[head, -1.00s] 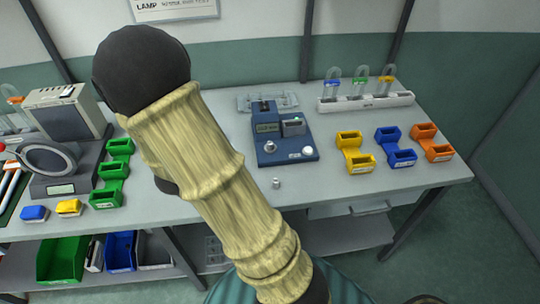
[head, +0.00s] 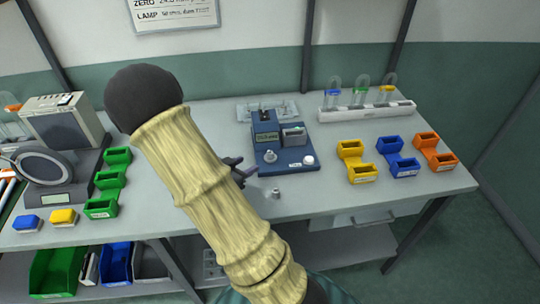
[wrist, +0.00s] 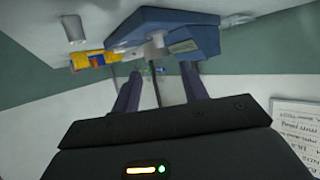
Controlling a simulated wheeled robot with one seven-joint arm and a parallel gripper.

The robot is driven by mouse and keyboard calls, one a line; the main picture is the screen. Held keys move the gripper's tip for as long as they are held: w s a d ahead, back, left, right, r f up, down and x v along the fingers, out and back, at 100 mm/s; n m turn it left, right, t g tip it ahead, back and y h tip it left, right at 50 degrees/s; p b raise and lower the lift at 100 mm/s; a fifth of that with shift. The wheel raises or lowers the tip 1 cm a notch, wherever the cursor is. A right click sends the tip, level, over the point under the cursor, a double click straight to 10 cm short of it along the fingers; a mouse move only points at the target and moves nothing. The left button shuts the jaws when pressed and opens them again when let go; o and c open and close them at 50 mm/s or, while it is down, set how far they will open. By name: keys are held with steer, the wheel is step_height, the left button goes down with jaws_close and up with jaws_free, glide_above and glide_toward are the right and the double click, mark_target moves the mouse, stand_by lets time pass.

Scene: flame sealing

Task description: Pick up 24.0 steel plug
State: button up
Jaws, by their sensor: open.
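The steel plug (head: 276,194) is a small grey cylinder standing upright on the bench, in front of the blue instrument (head: 289,168). A grey cylinder that looks like the plug also shows at the upper left of the wrist view (wrist: 72,27), whose picture is upside down. My gripper (head: 247,173) shows beside my arm in the head view, left of the plug and apart from it. Its two fingers (wrist: 158,88) are spread and empty in the wrist view. My arm hides part of the gripper in the head view.
The blue instrument carries a metal knob and a white knob. Yellow (head: 355,162), blue (head: 398,158) and orange (head: 434,151) bins stand to the right. A white rack (head: 366,110) with glass tubes stands behind. Green bins (head: 108,184) are at left. Bench around the plug is clear.

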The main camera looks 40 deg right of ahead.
glide_toward(269, 153)
steer(key=x, duration=0.4)
steer(key=shift+a+f, duration=0.15)
steer(key=shift+d+f+p, duration=0.1)
steer(key=shift+d+p, duration=0.35)
steer(key=shift+d, duration=0.1)
steer(key=x, duration=0.4)
steer(key=shift+w+p, duration=0.1)
steer(key=shift+p, duration=0.3)
jaws_close()
